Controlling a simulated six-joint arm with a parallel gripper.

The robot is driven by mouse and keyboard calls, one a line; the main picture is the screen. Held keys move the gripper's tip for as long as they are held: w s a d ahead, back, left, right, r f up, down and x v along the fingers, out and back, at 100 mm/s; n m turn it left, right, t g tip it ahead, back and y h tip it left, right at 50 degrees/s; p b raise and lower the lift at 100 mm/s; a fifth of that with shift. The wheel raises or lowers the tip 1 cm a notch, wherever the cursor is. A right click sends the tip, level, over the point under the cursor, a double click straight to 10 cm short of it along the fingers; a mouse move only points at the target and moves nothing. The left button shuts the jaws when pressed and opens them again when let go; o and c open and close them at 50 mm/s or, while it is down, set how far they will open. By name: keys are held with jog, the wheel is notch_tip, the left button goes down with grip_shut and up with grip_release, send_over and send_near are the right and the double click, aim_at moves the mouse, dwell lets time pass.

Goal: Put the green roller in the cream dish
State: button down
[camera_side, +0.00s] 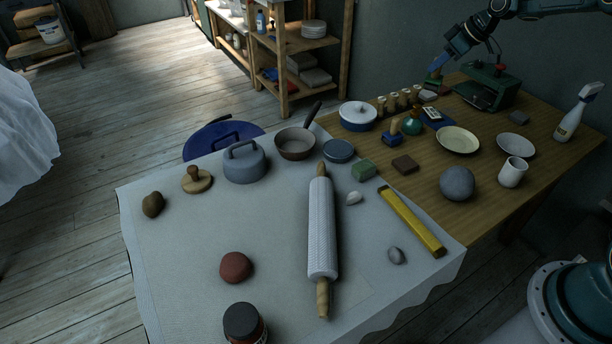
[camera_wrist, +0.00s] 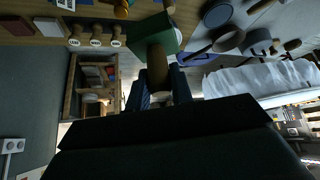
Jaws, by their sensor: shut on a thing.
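My gripper (camera_side: 436,73) is at the back of the wooden table, above its surface, and it also shows in the wrist view (camera_wrist: 160,92). It is shut on the wooden handle of the green roller (camera_wrist: 152,36), whose green head sticks out beyond the fingers. In the side view the roller (camera_side: 432,82) is small and partly hidden by the fingers. The cream dish (camera_side: 458,139) lies on the wooden table, in front of and to the right of the gripper, apart from it. It looks empty. I cannot make it out in the wrist view.
A row of wooden stamps (camera_side: 400,99), a green vase (camera_side: 412,126) and a blue-headed tool (camera_side: 392,135) stand left of the dish. A white dish (camera_side: 515,145), a cup (camera_side: 512,172) and a grey ball (camera_side: 457,183) are near it. A green machine (camera_side: 490,85) stands behind.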

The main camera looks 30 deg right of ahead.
jog(key=s+d+m+h, duration=0.1)
jog(key=s+d, duration=0.3)
jog(key=d, duration=0.2)
jog(key=s+d+m, duration=0.1)
jog(key=s+d, duration=0.2)
jog(key=d, duration=0.3)
notch_tip(320, 180, down, 16)
jog(key=shift+r, duration=0.2)
jog(key=shift+f, duration=0.1)
jog(key=shift+f, duration=2.05)
